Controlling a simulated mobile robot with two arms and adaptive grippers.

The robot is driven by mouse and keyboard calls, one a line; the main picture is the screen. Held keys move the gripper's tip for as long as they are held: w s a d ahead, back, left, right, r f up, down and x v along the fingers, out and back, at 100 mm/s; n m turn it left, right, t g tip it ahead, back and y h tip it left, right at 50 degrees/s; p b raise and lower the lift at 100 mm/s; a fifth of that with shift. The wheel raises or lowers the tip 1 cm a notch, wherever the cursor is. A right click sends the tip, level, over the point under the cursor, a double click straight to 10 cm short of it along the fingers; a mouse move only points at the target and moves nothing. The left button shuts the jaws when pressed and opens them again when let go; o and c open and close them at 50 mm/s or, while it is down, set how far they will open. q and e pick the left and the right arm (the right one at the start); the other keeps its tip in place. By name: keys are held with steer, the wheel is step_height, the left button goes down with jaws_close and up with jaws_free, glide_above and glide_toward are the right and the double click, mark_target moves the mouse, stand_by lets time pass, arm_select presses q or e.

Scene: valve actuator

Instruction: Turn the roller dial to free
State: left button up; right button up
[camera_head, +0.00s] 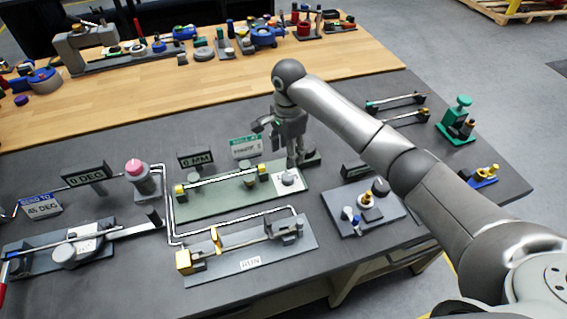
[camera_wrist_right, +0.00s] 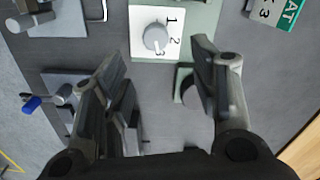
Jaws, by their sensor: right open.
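A round grey dial knob (camera_wrist_right: 156,37) sits on a white plate (camera_wrist_right: 140,18) marked 1, 2 and 3 in the right wrist view. No mark reading "free" is legible, and I cannot tell exactly where the knob points. In the head view the white plate (camera_head: 287,182) is at the right end of a green-grey fixture, partly hidden by my gripper. My right gripper (camera_head: 293,157) is open, just above and behind the plate. In the wrist view its fingers (camera_wrist_right: 155,75) stand apart with the knob beyond them, not gripped. My left gripper is not in view.
A grey plate with a blue-handled part and a brass knob (camera_head: 365,205) stands to the right. A RUN fixture (camera_head: 250,262) lies in front, and a pink-topped post (camera_head: 143,180) to the left. A green press (camera_head: 457,120) is at the far right.

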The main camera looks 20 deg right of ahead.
mark_target(288, 176)
steer(key=shift+s+f+p, duration=0.2)
steer(key=shift+s+f, duration=0.05)
steer(key=shift+f, duration=0.3)
steer(key=shift+s+f+p, duration=0.15)
steer(key=shift+s+f, duration=0.1)
steer(key=shift+f, duration=0.25)
step_height(288, 176, down, 4)
steer(key=shift+r+p, duration=0.25)
steer(key=shift+p, duration=0.05)
step_height(288, 176, down, 4)
steer(key=shift+w+f, duration=0.15)
steer(key=shift+f, duration=0.1)
steer(key=shift+c, duration=1)
steer(key=c, duration=0.8)
arm_select(q)
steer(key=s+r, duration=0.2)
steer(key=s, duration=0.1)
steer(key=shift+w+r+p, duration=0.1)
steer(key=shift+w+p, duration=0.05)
steer(key=shift+p, duration=0.25)
